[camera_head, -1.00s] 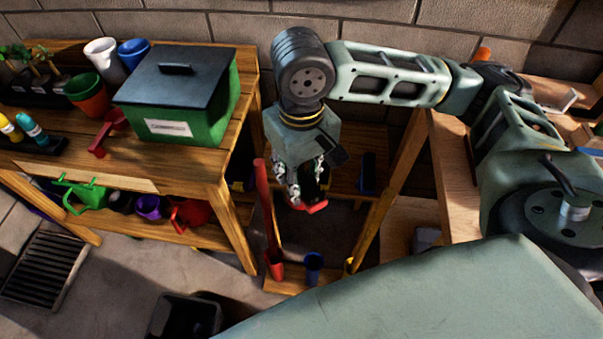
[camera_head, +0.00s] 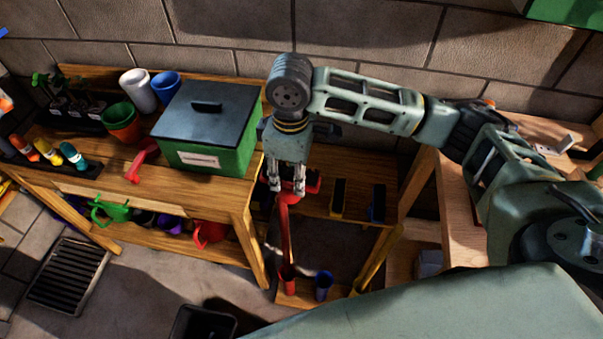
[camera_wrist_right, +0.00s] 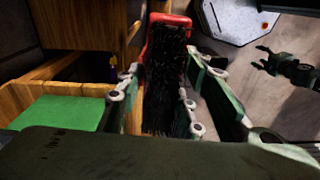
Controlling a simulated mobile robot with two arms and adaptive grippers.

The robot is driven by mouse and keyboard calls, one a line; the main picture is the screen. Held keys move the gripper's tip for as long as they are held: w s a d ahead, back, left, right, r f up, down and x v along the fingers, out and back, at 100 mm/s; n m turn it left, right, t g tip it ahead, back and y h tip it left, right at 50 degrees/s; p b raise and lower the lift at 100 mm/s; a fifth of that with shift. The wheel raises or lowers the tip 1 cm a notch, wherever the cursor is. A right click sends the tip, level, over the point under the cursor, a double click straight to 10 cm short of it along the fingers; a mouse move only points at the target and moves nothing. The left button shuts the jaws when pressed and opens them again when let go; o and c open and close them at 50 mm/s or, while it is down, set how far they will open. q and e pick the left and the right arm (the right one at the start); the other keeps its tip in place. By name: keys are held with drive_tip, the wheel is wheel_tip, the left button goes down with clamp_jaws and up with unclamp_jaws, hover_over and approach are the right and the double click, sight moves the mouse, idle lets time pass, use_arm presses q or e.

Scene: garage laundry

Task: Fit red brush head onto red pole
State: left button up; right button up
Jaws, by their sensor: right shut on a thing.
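The red brush head (camera_head: 290,198), with black bristles, is between the fingers of my right gripper (camera_head: 287,184). In the right wrist view, the brush head (camera_wrist_right: 170,20) shows its red rim and dark bristles between the fingers of the gripper (camera_wrist_right: 160,95), which is shut on it. The red pole (camera_head: 285,238) stands nearly upright with its foot in a red cup (camera_head: 288,273). The pole's upper end is directly below the brush head, and they overlap in the head view. I cannot tell whether they touch or are joined.
A yellow-edged brush head (camera_head: 338,198) and a blue-edged one (camera_head: 376,203) lie on the low wooden shelf to the right. A blue cup (camera_head: 323,285) stands beside the red cup. A green box (camera_head: 208,135) with a dark lid sits on the workbench (camera_head: 215,193) at left.

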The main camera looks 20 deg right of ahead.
drive_tip(key=shift+w+a+r+n+g+p, duration=0.15)
drive_tip(key=shift+w+n+p, duration=0.75)
drive_tip(key=shift+n+p, duration=1.1)
drive_tip(key=shift+w+a+r+n+g+p, duration=0.1)
drive_tip(key=shift+w+n+p, duration=0.75)
drive_tip(key=shift+n+p, duration=1.1)
drive_tip(key=shift+w+a+r+n+g+p, duration=0.15)
drive_tip(key=shift+w+n+p, duration=0.75)
drive_tip(key=shift+n+p, duration=1.1)
drive_tip(key=shift+n, duration=0.45)
drive_tip(key=shift+s+a+f+b, duration=0.15)
drive_tip(key=shift+f+b, duration=1.05)
drive_tip(key=shift+f, duration=1.1)
drive_tip(key=shift+s+f+b, duration=0.1)
drive_tip(key=shift+f+b, duration=1.1)
drive_tip(key=shift+f, duration=1.1)
drive_tip(key=shift+s+f+b, duration=0.1)
drive_tip(key=shift+f+b, duration=0.7)
drive_tip(key=shift+f, duration=0.65)
drive_tip(key=o, duration=1.3)
